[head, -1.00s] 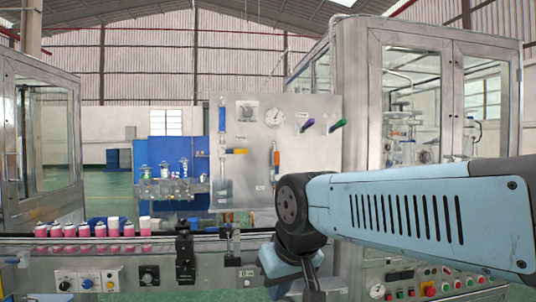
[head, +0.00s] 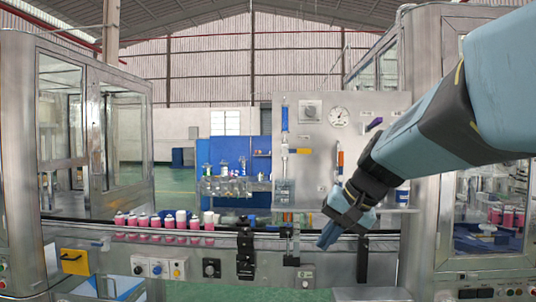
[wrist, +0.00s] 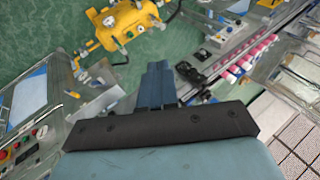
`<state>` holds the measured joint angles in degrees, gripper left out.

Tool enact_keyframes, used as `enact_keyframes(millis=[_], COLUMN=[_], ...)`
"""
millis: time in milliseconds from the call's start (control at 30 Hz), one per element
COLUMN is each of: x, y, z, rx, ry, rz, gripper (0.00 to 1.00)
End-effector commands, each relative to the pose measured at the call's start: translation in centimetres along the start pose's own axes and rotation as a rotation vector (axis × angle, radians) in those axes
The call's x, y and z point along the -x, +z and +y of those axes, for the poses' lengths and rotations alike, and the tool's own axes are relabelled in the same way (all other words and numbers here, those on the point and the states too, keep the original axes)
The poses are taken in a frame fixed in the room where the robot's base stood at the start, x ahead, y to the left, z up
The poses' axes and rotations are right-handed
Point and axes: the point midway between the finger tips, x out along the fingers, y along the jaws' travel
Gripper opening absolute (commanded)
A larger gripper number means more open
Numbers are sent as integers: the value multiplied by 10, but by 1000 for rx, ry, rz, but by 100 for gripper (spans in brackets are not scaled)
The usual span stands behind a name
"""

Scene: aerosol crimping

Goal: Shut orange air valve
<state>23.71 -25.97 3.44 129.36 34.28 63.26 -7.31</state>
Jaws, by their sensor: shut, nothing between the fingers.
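The grey upright panel (head: 322,100) stands behind the conveyor in the head view. On it, a yellow-orange lever (head: 301,151) lies level across a vertical pipe. Further right, a narrow orange upright part (head: 340,157) stands close to my arm's outline. I cannot tell for sure which of the two is the orange air valve. My gripper (head: 328,236) hangs low in front of the panel, below both parts and apart from them. It points down and is shut and empty. In the wrist view, my gripper (wrist: 157,75) is over the floor, and neither orange part is clear.
A blue handle (head: 285,118) and a purple lever (head: 375,123) are also on the panel, with a gauge (head: 339,117). Pink cans (head: 165,225) stand on the conveyor at left. A yellow machine (wrist: 125,25) shows in the wrist view. Glass cabinets flank the panel.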

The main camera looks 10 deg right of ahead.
Motion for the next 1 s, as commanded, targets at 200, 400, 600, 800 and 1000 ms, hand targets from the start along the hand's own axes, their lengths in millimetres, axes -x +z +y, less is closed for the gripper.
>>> enact_keyframes(millis=[200, 400, 600, 800, 1000], x=[21, 58, 113, 161, 179], y=[-82, -163, -238, -280, -294], z=[-4, 12, 53, 94, 108], rx=[-205, -347, -443, -480, -485], ry=[-228, -468, -708, -874, -933], rz=[26, 104, 229, 343, 389], gripper=[0, 0, 0, 0, 0])
